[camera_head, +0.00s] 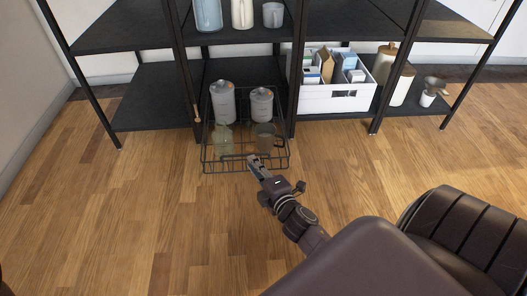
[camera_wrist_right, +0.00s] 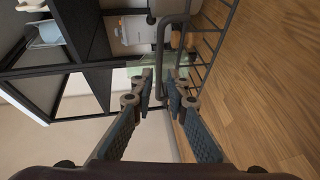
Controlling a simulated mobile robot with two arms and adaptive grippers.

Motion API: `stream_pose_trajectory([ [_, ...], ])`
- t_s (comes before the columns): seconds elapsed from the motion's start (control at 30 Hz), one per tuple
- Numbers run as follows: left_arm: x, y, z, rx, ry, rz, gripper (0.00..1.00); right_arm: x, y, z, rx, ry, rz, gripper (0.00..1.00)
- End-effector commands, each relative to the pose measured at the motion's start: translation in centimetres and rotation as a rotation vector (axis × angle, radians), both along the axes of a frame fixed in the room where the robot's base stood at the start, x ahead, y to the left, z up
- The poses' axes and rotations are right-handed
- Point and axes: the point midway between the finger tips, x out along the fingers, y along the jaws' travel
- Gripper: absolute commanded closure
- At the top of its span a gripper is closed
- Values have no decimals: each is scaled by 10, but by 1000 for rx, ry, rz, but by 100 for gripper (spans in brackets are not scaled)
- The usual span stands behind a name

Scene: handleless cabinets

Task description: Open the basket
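The basket (camera_head: 205,158) is a dark wire basket, extending out from the lower level of the black shelf over the wooden floor. It holds two grey lidded canisters (camera_head: 223,104) at the back and a greenish glass jar (camera_head: 223,138) and a glass mug (camera_head: 265,139) in front. My right gripper (camera_head: 256,163) is at the middle of the basket's front rim. My left gripper is not in view.
A white box (camera_head: 335,101) with cartons stands on the lower shelf to the right, with white bottles (camera_head: 402,87) beyond it. Black shelf posts (camera_head: 183,65) stand beside the basket. The floor (camera_head: 150,215) in front is clear.

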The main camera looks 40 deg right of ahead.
Motion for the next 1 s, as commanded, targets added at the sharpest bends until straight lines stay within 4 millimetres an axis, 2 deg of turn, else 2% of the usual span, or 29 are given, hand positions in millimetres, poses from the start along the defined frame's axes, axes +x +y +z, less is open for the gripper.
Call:
stream_pose_trajectory([
  [0.03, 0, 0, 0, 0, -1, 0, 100, -13, 2, 1, 2, 4, 0, 86],
  [0.2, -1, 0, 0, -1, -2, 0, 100, -46, 7, 7, 1, 4, -2, 86],
  [0.4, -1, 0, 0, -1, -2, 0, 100, -73, 11, 12, 1, 2, -1, 86],
  [0.6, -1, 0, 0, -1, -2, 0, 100, -82, 12, 15, -1, 1, -1, 86],
  [1.0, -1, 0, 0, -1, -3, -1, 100, -82, 12, 15, 0, 0, 0, 86],
])
